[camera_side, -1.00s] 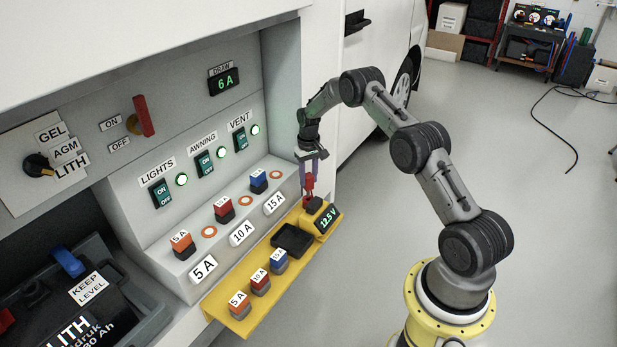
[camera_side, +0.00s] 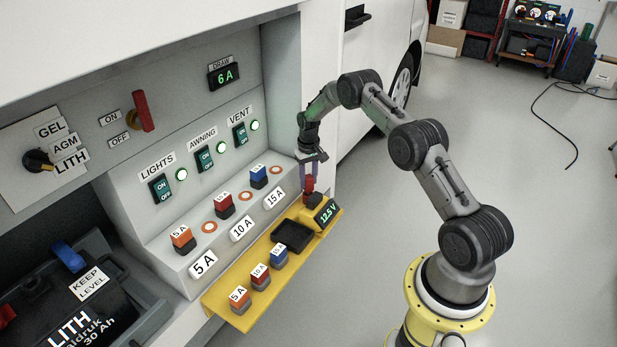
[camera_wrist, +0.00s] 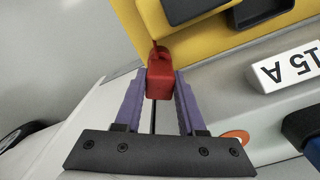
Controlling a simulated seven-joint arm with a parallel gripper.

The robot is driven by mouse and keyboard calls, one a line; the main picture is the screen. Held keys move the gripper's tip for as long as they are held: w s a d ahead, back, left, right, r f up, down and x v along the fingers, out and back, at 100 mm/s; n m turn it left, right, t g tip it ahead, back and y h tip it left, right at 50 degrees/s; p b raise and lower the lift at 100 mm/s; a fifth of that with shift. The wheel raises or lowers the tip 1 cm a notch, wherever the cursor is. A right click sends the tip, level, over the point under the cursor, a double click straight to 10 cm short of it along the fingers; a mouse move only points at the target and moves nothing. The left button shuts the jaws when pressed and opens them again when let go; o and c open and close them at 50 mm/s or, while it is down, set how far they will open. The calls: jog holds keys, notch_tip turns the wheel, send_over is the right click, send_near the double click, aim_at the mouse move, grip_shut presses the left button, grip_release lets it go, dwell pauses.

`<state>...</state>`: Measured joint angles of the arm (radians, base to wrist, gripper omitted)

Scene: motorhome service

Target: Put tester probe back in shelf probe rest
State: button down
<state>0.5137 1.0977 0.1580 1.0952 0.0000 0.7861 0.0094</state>
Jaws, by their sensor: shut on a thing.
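The tester probe (camera_side: 309,186) is a small red piece, held upright at the right end of the yellow shelf (camera_side: 228,308). My gripper (camera_side: 309,177) points down and is shut on the probe. The dark probe rest (camera_side: 314,200) is directly under the probe, beside the tester display (camera_side: 327,211) reading 12.5 V. I cannot tell whether the probe's lower end sits in the rest or just above it. In the wrist view the red probe (camera_wrist: 160,80) is between the purple fingers of my gripper (camera_wrist: 160,73), against the yellow shelf.
The shelf also holds an empty black tray (camera_side: 292,235) and several fuses, including a blue one (camera_side: 279,254). Behind is the fuse ledge with a 15 A label (camera_side: 275,199) and fuses in sockets. The white vehicle wall (camera_side: 318,80) is close behind my gripper.

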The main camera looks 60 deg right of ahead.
jog(key=shift+f, duration=0.55)
jog(key=shift+f, duration=0.35)
jog(key=shift+c, duration=2.1)
grip_release()
